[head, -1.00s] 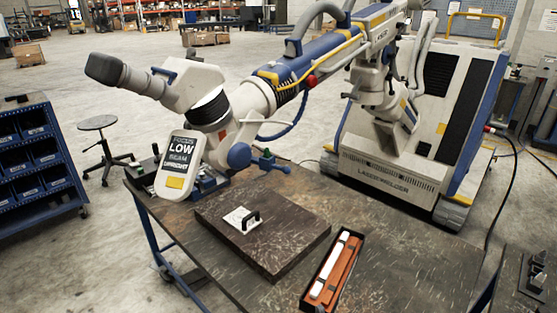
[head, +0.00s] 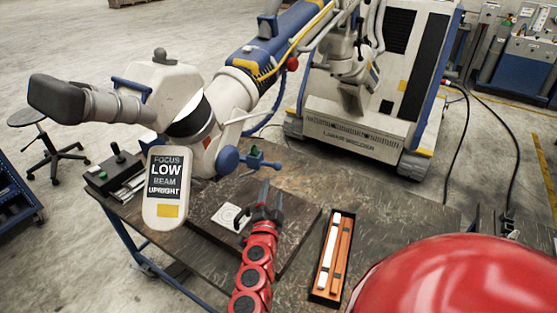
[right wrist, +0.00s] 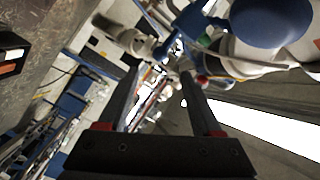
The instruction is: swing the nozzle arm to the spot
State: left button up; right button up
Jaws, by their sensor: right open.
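The white nozzle arm (head: 232,97) of the laser welder hangs over the left of the workbench, with an eyepiece at its far left end. A sign reading FOCUS LOW BEAM UPRIGHT (head: 166,188) faces me. A blue handle (head: 254,159) sticks out from the arm's lower joint. A white square plate with a dark ring mark (head: 230,216) lies on a dark slab, partly hidden by my right gripper (head: 271,188). That gripper is open and empty, just below the blue handle and apart from it. Its open fingers show in the right wrist view (right wrist: 160,88). My left gripper is out of view.
The dark slab (head: 295,235) lies on the workbench (head: 395,205). An open black case (head: 316,285) with a white and an orange bar lies to the right. A small control box (head: 112,172) stands at the bench's left corner. The welder cabinet (head: 365,140) stands behind.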

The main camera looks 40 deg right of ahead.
aim_at(276, 169)
jog(key=x, duration=0.9)
jog(key=shift+d, duration=0.1)
jog(key=p+x, duration=0.1)
jog(key=x, duration=0.2)
jog(key=shift+w+d+r, duration=0.15)
jog(key=shift+w, duration=0.15)
jog(key=shift+x, duration=1.15)
jog(key=shift+s, duration=0.1)
grip_shut()
